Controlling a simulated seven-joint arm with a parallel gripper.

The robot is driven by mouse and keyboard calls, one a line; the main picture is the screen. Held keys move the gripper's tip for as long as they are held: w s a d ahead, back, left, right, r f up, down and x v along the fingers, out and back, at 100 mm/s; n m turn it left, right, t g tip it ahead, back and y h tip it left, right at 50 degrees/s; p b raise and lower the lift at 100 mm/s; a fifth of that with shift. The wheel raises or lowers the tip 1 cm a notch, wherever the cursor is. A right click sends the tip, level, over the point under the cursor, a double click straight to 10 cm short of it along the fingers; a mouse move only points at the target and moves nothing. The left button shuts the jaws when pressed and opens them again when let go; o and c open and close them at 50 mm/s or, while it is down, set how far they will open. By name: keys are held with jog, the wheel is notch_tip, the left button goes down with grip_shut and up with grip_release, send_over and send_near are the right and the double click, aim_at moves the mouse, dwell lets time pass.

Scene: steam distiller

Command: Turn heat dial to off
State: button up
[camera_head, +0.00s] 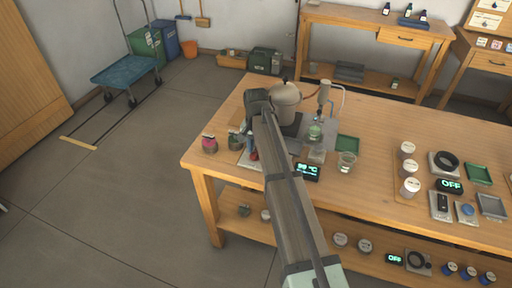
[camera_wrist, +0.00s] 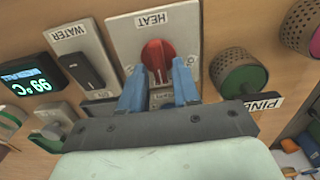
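The heat dial (camera_wrist: 157,53) is a round red knob on a pale plate (camera_wrist: 186,26) marked HEAT in the wrist view. A pale mark shows on its lower part; lettering around it is partly covered by my fingers. My gripper (camera_wrist: 158,82) has its two blue fingers apart, either side of the dial's lower edge in the picture. Whether they touch it I cannot tell. In the head view my arm reaches the left end of the table, next to the distiller pot (camera_head: 285,101), and largely hides the dial.
A black WATER switch (camera_wrist: 74,68) and a temperature display (camera_wrist: 33,80) are left of the dial. A perforated round container (camera_wrist: 240,73) sits close on the right. Glassware (camera_head: 347,161) and white jars (camera_head: 410,187) stand on the wooden table (camera_head: 375,129).

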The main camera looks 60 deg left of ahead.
grip_shut()
jog(key=shift+n, duration=0.4)
jog(key=n, duration=0.5)
jog(key=shift+s+a+n, duration=0.15)
jog(key=shift+s+n, duration=0.1)
jog(key=shift+n, duration=0.05)
jog(key=n, duration=0.5)
jog(key=shift+s, duration=0.25)
jog(key=shift+n, duration=0.4)
jog(key=shift+o, duration=1.1)
grip_release()
